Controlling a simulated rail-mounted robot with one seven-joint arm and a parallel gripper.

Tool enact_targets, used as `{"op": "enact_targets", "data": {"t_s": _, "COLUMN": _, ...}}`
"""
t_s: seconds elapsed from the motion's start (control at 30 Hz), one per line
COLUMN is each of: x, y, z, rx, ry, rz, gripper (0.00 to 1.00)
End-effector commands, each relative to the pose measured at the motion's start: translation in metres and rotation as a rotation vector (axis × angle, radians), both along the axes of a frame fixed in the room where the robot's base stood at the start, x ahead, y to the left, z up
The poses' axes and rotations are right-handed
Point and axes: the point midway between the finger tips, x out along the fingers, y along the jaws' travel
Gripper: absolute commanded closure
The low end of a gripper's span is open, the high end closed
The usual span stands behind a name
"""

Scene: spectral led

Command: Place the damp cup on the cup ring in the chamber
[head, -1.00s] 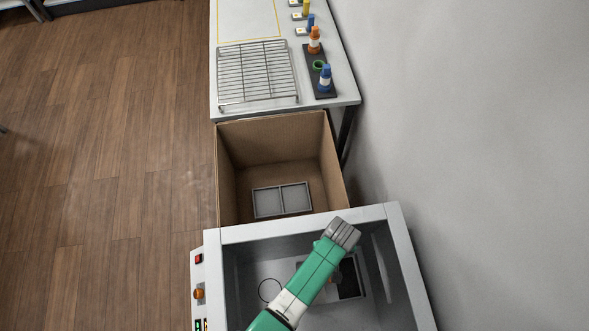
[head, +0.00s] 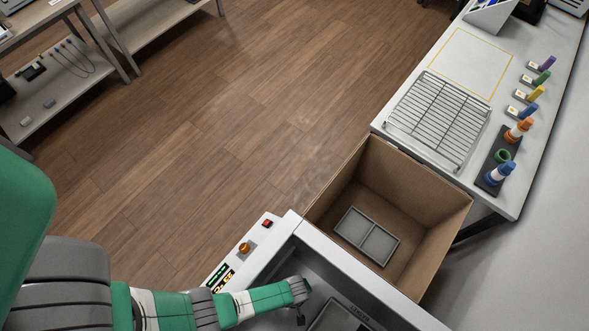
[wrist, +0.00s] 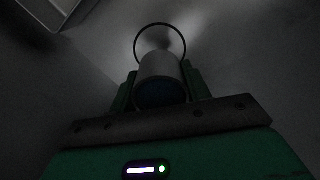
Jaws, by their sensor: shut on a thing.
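My gripper (wrist: 160,88) is shut on the damp cup (wrist: 160,68), a grey cylinder with a dark bluish end, between its green fingers in the wrist view. The cup ring (wrist: 184,42), a thin dark hoop, shows just beyond the cup. The cup overlaps its lower part, and I cannot tell whether they touch. The open-topped chamber (head: 352,274) is at the bottom of the head view, cut by the frame. My arm reaches over its left wall. The cup and the ring do not show in the head view.
A dark framed panel (head: 340,318) lies in the chamber. Beyond the chamber stands a cardboard box (head: 420,190) with a grey divided tray (head: 367,236). A table behind holds a wire rack (head: 438,118) and coloured bottles (head: 499,173). Wooden floor at left is clear.

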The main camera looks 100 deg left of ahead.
Motion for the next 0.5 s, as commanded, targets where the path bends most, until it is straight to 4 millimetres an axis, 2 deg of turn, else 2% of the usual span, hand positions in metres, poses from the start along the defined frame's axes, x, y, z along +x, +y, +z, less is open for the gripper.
{"op": "enact_targets", "data": {"t_s": 0.03, "x": 0.0, "y": 0.0, "z": -0.014, "rx": -0.001, "ry": 0.001, "rz": 0.0, "gripper": 0.77}}
{"op": "enact_targets", "data": {"t_s": 0.23, "x": 0.001, "y": 0.0, "z": -0.021, "rx": 0.0, "ry": 0.0, "rz": -0.001, "gripper": 0.77}}
{"op": "enact_targets", "data": {"t_s": 0.4, "x": 0.001, "y": 0.0, "z": -0.056, "rx": -0.001, "ry": 0.001, "rz": -0.001, "gripper": 0.77}}
{"op": "enact_targets", "data": {"t_s": 0.5, "x": 0.001, "y": 0.0, "z": -0.061, "rx": 0.001, "ry": -0.001, "rz": -0.002, "gripper": 0.77}}
